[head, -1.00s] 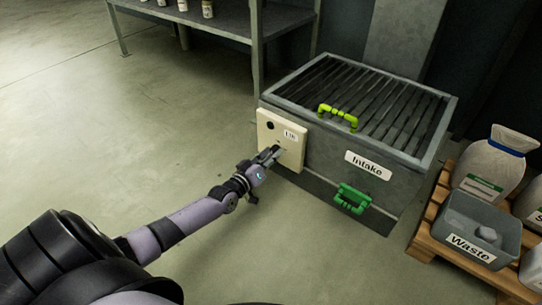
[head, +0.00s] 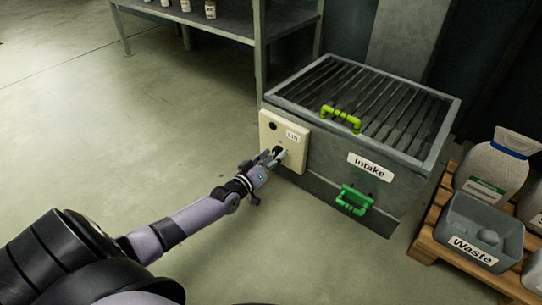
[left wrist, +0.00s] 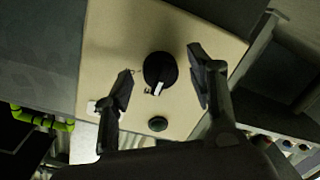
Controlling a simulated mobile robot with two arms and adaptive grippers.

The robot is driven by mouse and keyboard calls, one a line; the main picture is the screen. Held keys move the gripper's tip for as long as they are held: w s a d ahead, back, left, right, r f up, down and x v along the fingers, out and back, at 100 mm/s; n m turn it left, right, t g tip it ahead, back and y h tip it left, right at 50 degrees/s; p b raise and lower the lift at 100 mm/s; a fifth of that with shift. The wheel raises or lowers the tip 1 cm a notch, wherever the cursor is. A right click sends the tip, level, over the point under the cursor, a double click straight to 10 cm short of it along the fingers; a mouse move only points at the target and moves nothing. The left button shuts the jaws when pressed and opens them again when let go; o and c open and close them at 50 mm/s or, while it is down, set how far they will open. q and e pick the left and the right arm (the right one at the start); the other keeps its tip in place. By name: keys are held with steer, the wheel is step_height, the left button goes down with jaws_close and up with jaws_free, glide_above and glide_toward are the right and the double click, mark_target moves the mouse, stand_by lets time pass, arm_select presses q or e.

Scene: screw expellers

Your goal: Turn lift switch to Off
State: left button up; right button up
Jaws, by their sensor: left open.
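The lift switch is a round black knob with a white pointer mark (left wrist: 159,69) on a cream panel (left wrist: 205,30) in the left wrist view. The panel, labelled "Lift" (head: 292,136), is on the left side of the grey intake box (head: 330,185) in the head view. My left gripper (head: 275,155) is in front of the panel. In the left wrist view its two fingers (left wrist: 160,84) are open, one on each side of the knob, with a gap to it on both sides. The right gripper is not in view.
A small round dark button or lamp (left wrist: 158,124) is on the same panel. The intake box has a yellow-green handle (head: 341,117) and a green handle (head: 354,200). A pallet (head: 432,240) with a "Waste" bin (head: 455,222) and sacks stands at right. The floor at left is clear.

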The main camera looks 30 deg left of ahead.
arm_select(q)
steer(key=s, duration=1.2)
steer(key=shift+a+r, duration=0.25)
steer(key=shift+r, duration=0.2)
